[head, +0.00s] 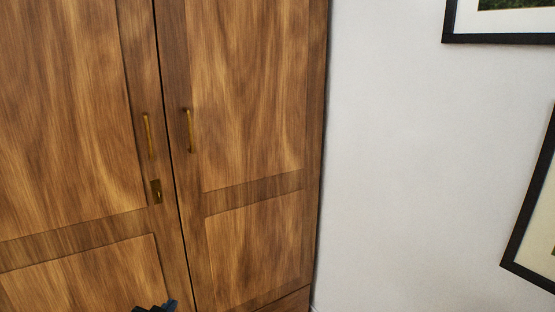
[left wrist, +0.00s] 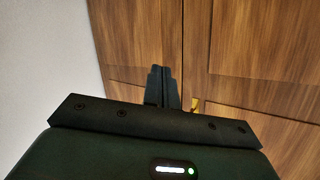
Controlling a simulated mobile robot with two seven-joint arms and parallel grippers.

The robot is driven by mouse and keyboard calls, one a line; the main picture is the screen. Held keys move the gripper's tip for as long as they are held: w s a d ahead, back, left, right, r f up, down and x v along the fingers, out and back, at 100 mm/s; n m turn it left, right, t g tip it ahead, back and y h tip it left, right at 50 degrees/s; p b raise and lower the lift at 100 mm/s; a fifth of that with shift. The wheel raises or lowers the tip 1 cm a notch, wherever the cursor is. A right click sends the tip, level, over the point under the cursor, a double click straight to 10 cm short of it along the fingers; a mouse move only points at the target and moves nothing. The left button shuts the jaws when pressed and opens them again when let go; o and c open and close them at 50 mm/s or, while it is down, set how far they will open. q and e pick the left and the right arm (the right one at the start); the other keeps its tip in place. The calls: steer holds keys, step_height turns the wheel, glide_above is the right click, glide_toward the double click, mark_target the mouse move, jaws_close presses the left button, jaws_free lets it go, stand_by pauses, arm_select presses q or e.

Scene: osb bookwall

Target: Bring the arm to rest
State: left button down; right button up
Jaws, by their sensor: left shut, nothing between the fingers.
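My left gripper (left wrist: 161,74) shows in the left wrist view with its two dark fingers together and nothing between them. It points toward the wooden wardrobe (left wrist: 245,45). In the head view only a small dark tip of the left gripper (head: 168,305) shows at the bottom edge, in front of the wardrobe (head: 250,80). How far the fingers are from the wood I cannot tell. My right gripper is in neither view.
Both wardrobe doors look closed, with brass handles on the left door (head: 148,136) and right door (head: 190,130). A brass lock plate (head: 156,191) sits below the left handle. A bare white wall (head: 400,160) with framed pictures (head: 500,38) is at the right.

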arm_select(q)
steer(key=s+d+f+g+h, duration=0.1)
steer(key=s+d+f, duration=0.2)
steer(key=s, duration=0.5)
steer(key=s+d+f+g, duration=0.1)
steer(key=s+d+f, duration=0.2)
steer(key=s, duration=0.6)
steer(key=s+d+f+g+h, duration=0.1)
steer(key=s+d+f+g, duration=0.1)
steer(key=s+d, duration=0.3)
steer(key=s+f, duration=0.1)
steer(key=s, duration=0.3)
steer(key=shift+s+d+n+h, duration=0.2)
steer(key=shift+n+h, duration=0.1)
steer(key=shift+n, duration=0.1)
